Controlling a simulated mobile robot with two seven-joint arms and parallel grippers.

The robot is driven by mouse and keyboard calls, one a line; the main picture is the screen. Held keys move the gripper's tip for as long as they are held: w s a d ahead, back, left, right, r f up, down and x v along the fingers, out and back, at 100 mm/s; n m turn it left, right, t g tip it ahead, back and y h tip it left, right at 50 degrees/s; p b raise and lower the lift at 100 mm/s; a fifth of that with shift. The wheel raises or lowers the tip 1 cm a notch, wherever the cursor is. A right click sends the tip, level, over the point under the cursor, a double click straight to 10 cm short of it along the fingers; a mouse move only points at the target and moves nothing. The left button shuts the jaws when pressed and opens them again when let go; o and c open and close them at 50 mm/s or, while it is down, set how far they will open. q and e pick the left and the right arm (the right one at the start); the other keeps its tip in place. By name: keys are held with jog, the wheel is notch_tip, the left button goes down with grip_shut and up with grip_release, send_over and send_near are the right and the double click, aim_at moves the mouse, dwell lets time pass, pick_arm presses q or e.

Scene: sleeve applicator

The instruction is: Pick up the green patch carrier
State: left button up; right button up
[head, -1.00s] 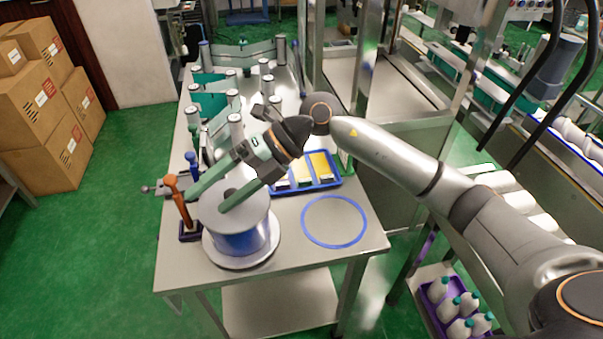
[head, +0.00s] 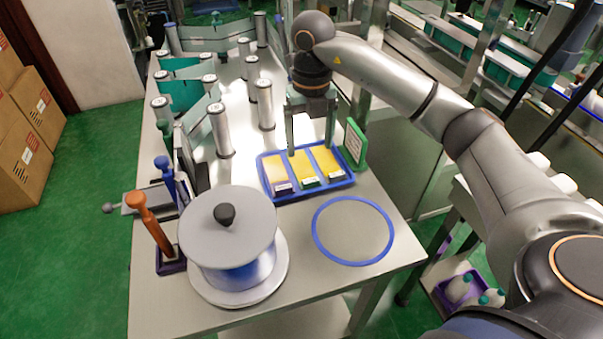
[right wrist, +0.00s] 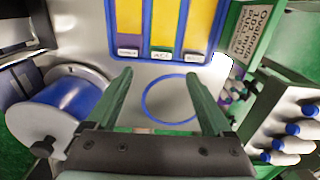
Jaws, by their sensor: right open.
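A blue tray (head: 268,178) near the table's middle holds three yellow-faced patch carriers side by side. The middle one, the green patch carrier (head: 308,181), has a green end with a white label. In the right wrist view, the green patch carrier (right wrist: 161,49) is the middle one, between a purple-ended one on the left and a blue-ended one on the right. My right gripper (head: 310,147) points down over the far part of the tray, open and empty. In the right wrist view its fingers (right wrist: 158,76) are spread apart. My left gripper is out of view.
A green sign (head: 355,145) stands at the tray's right. A blue ring (head: 352,230) marks bare tabletop in front. A white spool (head: 228,220) and an orange-handled tool (head: 148,215) stand at left. Several metal posts (head: 220,130) stand behind.

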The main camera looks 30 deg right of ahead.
aim_at(312, 181)
jog(key=f, duration=0.9)
jog(key=shift+s+d, duration=0.15)
jog(key=shift+s, duration=0.1)
jog(key=shift+s+f, duration=0.2)
jog(key=shift+f, duration=0.5)
jog(key=shift+a, duration=0.2)
jog(key=shift+c, duration=0.2)
jog(key=shift+w+d+f, duration=0.15)
jog(key=shift+w+f, duration=0.05)
jog(key=c, duration=0.3)
jog(key=shift+d+r, duration=0.1)
jog(key=shift+r, duration=0.05)
jog(key=c, duration=0.9)
